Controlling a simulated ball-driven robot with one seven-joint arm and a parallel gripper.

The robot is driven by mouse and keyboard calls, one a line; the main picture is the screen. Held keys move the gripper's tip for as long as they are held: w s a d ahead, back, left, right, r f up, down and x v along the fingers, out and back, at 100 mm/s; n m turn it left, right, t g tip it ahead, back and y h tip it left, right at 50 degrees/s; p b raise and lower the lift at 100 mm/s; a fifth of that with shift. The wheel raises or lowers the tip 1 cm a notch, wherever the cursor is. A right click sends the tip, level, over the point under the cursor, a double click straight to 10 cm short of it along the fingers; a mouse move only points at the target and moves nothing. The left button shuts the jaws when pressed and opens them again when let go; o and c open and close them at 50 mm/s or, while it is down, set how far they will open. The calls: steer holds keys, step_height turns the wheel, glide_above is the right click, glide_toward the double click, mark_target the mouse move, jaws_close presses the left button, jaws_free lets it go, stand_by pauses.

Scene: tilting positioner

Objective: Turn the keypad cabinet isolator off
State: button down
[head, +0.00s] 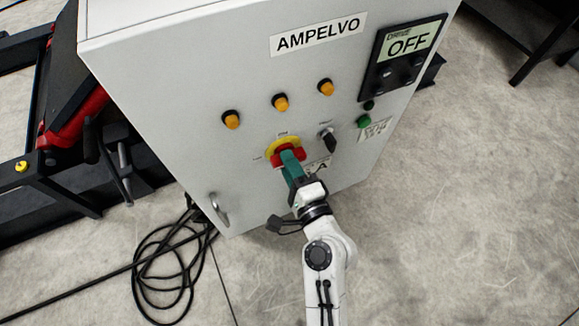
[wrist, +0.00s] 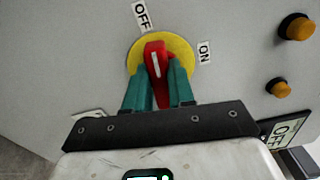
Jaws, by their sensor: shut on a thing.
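The isolator has a red handle (wrist: 155,60) on a round yellow plate (wrist: 181,52), on the front of a light grey cabinet (head: 190,75). In the wrist view an OFF label (wrist: 141,15) is at the top and an ON label (wrist: 204,52) at the right. The white line on the handle points up and slightly left, close to the OFF label. My gripper (wrist: 160,76) has its green fingers on both sides of the handle and is shut on it. In the head view my gripper (head: 288,158) covers part of the handle.
A dark display panel (head: 402,56) reads OFF. Several amber lamps (head: 280,103), a black selector knob (head: 328,141) and a green button (head: 363,121) are near the isolator. A metal door handle (head: 218,209) and coiled black cable (head: 165,262) are lower left.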

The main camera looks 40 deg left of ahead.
steer(key=shift+a+n+b, duration=0.1)
steer(key=shift+n+b, duration=0.25)
steer(key=shift+n, duration=0.35)
steer(key=c, duration=1)
jaws_free()
steer(key=shift+a, duration=0.1)
steer(key=shift+o, duration=0.2)
steer(key=v, duration=1.1)
steer(key=shift+w, duration=0.1)
